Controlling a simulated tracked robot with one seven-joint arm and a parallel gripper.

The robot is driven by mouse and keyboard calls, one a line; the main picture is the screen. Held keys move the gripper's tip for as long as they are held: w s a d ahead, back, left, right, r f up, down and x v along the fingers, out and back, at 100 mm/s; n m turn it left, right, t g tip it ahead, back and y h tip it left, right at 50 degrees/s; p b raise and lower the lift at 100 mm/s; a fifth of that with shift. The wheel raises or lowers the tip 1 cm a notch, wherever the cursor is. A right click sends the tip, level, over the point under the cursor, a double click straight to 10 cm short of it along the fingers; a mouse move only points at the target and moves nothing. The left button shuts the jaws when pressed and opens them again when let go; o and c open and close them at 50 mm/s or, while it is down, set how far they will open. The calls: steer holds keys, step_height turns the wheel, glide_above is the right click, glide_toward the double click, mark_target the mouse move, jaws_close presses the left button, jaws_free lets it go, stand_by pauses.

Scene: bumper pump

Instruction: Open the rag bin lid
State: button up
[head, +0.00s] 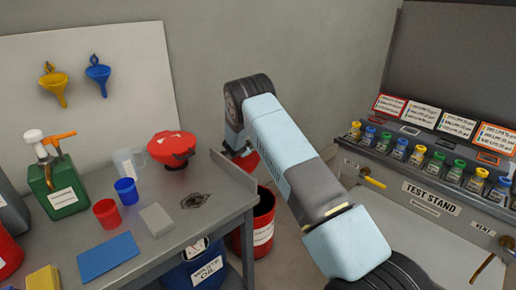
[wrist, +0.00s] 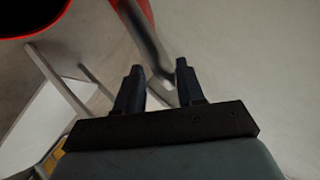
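The red rag bin (head: 262,228) stands on the floor beside the workbench's right end, with a white label on its front. Its dark mouth shows uncovered in the head view, and a red rim (wrist: 68,22) around a dark opening shows in the wrist view. A red part (head: 248,161), apparently the raised lid, stands above the bin, partly hidden by my arm. My gripper (wrist: 157,70) has its two dark fingers apart. A grey bar (wrist: 148,38) passes near the fingertips; I cannot tell whether they touch it. The head view mostly hides my gripper behind the arm.
The workbench (head: 222,178) holds cups, a green can (head: 62,190) and a red funnel-like item (head: 172,147). A blue waste oil drum (head: 200,268) stands under it. The test stand (head: 432,190) is on the right. Some floor between them is clear.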

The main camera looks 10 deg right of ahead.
steer(key=shift+s+a, duration=0.1)
steer(key=v, duration=1.1)
steer(key=shift+s, duration=0.25)
steer(key=shift+o, duration=0.2)
steer(key=shift+r, duration=0.2)
